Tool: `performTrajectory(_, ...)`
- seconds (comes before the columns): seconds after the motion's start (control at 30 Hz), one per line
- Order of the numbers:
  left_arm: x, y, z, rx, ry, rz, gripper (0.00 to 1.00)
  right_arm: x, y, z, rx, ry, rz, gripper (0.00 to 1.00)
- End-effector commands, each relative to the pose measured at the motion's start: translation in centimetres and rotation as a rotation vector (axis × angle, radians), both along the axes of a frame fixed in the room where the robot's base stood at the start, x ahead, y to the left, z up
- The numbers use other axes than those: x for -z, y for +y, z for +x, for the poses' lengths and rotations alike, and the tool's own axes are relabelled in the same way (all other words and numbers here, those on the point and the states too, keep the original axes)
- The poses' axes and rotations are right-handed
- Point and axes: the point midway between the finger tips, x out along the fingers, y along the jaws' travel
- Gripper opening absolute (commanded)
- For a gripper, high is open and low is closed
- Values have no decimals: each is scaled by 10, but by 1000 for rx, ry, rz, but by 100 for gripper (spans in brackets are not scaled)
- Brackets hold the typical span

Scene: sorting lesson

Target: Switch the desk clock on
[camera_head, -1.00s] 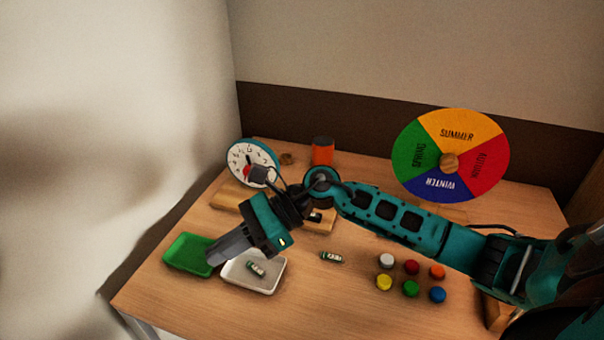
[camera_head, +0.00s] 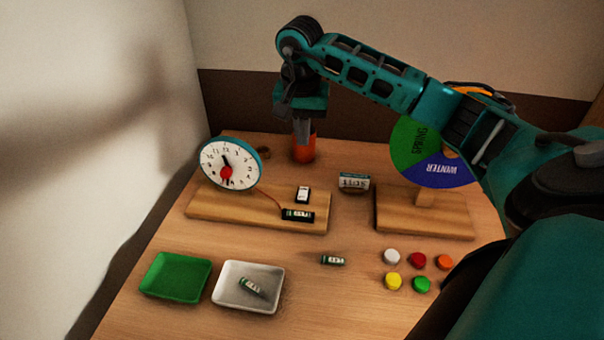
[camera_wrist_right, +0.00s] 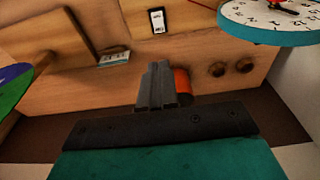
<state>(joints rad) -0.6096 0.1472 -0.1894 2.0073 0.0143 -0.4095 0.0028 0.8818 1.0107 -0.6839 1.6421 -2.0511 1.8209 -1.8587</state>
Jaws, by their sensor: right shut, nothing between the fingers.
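The desk clock (camera_head: 230,164) has a round white face with a teal rim and a red piece near its centre. It stands on the left of a wooden base (camera_head: 205,203). A red wire runs to a black battery holder (camera_head: 299,215) with a battery in it. A small white-and-black switch (camera_head: 303,194) sits behind the holder; it also shows in the wrist view (camera_wrist_right: 157,20). Its position cannot be told. My right gripper (camera_head: 302,140) points down by the orange cup, shut and empty, above and behind the switch. My left gripper is not in view.
The orange cup (camera_head: 303,152) is partly hidden by my gripper. A small digit card (camera_head: 354,181) and the season wheel (camera_head: 427,160) stand right. In front are a green tray (camera_head: 176,276), a white tray (camera_head: 222,290) holding a battery, a loose battery (camera_head: 333,260) and several coloured caps.

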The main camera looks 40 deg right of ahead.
Motion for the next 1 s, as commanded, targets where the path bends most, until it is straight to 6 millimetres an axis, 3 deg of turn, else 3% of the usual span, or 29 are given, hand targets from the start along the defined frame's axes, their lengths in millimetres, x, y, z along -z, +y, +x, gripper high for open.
performTrajectory(0.27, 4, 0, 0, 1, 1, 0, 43, 25, -1, 1, 0, 3, 3, 0)
performTrajectory(0.7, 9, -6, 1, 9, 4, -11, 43, 114, -10, 9, 2, 3, 5, 0)
performTrajectory(1.0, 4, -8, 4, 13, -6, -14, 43, 138, -14, 12, 1, -1, 4, 0)
